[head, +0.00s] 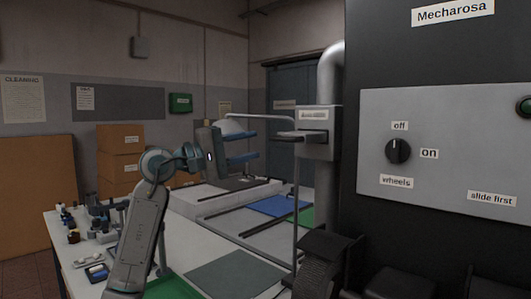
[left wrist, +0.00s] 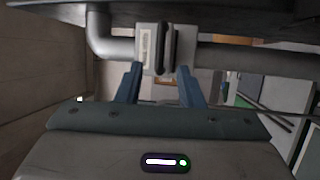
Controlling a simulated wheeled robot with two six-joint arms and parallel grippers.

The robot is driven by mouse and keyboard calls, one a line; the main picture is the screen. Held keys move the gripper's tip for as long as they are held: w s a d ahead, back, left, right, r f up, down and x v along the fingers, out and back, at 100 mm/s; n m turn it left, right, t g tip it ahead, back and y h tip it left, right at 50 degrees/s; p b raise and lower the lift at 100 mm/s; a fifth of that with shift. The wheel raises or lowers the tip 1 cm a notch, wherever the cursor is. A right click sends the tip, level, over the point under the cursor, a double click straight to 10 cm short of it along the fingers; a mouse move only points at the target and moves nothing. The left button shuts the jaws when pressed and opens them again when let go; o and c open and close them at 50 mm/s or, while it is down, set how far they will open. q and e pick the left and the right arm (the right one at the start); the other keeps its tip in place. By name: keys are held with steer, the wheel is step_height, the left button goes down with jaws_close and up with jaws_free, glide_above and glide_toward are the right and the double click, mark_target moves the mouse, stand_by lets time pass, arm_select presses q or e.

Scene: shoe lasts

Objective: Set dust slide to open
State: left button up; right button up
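The dust slide housing (head: 322,120) is a grey box with a small label on the grey pipe, left of the dark machine. A dark flat slide plate (head: 312,137) sticks out of its front; I cannot tell whether the slide is open or shut. In the left wrist view the housing (left wrist: 150,52) is straight ahead, with the dark upright plate (left wrist: 172,48) between the fingertips in the picture. My left gripper (head: 254,146) is open, its blue fingers pointing at the housing, with a gap to the plate in the head view. My right gripper is not in view.
The machine panel (head: 450,125) has a black knob (head: 398,151). A thin metal rod (head: 296,215) stands below the housing. A white bench (head: 190,240) holds blue and green mats and small items at left. Cardboard boxes (head: 120,138) are stacked behind.

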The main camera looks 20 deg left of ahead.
arm_select(q)
steer(key=shift+b+v, duration=0.4)
steer(key=shift+v, duration=1.1)
